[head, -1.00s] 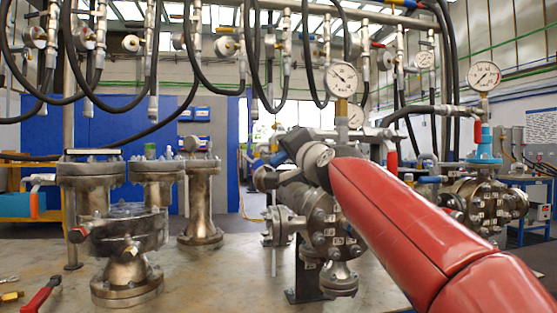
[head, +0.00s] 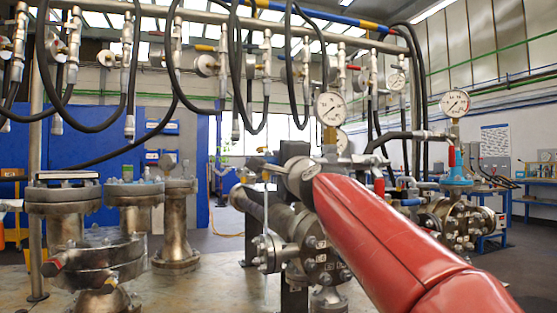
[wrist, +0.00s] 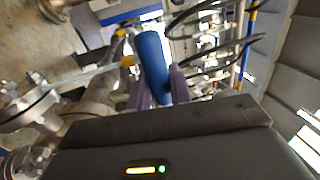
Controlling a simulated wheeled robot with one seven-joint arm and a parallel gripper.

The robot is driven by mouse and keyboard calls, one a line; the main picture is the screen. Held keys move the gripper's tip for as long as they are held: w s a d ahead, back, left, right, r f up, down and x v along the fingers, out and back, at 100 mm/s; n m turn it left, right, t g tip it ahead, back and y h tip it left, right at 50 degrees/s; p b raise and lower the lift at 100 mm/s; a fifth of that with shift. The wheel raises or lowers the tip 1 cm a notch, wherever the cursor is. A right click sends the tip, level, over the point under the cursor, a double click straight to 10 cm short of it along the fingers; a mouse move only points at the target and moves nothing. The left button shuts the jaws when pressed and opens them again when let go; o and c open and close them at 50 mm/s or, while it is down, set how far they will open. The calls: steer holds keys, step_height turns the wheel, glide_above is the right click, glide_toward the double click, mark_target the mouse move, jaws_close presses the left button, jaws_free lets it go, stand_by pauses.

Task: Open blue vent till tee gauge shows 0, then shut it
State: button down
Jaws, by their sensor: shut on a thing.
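The blue vent handle (wrist: 154,62) is between the purple fingers of my gripper (wrist: 158,88) in the wrist view, and the fingers are shut on it. In the head view my red arm covers much of the flanged vessel (head: 316,255), and the handle cannot be made out clearly at the arm's end. A round white gauge (head: 330,107) stands upright on a brass fitting above that vessel. Its dark needle is too small to read surely. A second white gauge (head: 455,103) stands farther right above a blue-and-red valve (head: 456,172).
Flanged metal vessels (head: 97,258) stand on the bench at left. Black hoses (head: 168,130) hang from the overhead pipe rack. Pipework crowds the right side. Some bare bench top (head: 205,290) shows between the left vessels and the middle one.

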steer(key=shift+r, duration=0.1)
stand_by(0.3)
steer(key=c, duration=1.3)
jaws_free()
steer(key=b+v, duration=0.3)
steer(key=v, duration=0.5)
steer(key=s+d+f+n+g+h, duration=0.2)
steer(key=s+f, duration=0.6)
steer(key=f, duration=0.7)
steer(key=s+d+f+n+g+h+p, duration=0.1)
steer(key=s+d+f+n+g, duration=0.3)
steer(key=f, duration=1.1)
steer(key=s+d+f+n+g+h, duration=0.2)
steer(key=s+f+n+g, duration=0.5)
steer(key=s+f, duration=0.7)
steer(key=shift+s+d+f+n+g+h, duration=0.2)
steer(key=shift+d+f+n+g+h, duration=0.15)
steer(key=shift+d+f+n, duration=0.45)
steer(key=shift+a, duration=0.1)
